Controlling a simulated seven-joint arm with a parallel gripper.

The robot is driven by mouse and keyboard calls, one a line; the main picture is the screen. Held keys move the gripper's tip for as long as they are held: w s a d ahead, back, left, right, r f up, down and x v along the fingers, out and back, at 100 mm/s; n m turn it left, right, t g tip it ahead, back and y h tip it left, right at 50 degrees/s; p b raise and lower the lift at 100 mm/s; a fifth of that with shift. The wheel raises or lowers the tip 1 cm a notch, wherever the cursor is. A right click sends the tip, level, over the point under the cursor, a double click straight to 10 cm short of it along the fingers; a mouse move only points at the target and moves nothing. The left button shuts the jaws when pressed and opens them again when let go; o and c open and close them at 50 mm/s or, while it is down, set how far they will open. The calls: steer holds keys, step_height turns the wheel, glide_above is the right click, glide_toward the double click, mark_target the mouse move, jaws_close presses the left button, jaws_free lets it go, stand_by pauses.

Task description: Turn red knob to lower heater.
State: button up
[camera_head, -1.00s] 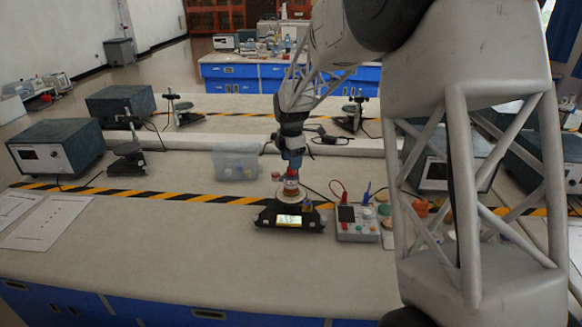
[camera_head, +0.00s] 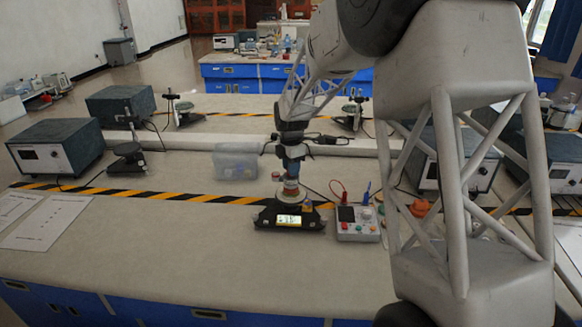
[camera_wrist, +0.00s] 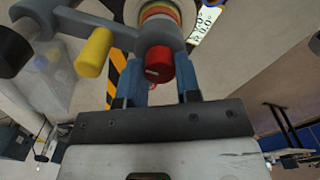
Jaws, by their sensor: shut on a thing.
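The red knob (camera_wrist: 158,64) sits between the two blue fingers of my gripper (camera_wrist: 161,88) in the wrist view, its end face toward the camera. My gripper is shut on it. The knob joins a grey clamp-like bracket (camera_wrist: 150,35), which also carries a yellow knob (camera_wrist: 94,52) to the left. The knob is largely hidden in the head view.
A control box with buttons (camera_head: 357,224) stands close on the right. A clear plastic bin (camera_head: 236,161) is behind left. Cables run across the table near the device. Papers (camera_head: 46,222) lie at left; the front left tabletop (camera_head: 150,255) is clear.

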steer(key=shift+m, duration=0.4)
steer(key=m, duration=1.6)
steer(key=shift+m, duration=0.4)
steer(key=m, duration=0.6)
stand_by(0.3)
steer(key=o, duration=0.9)
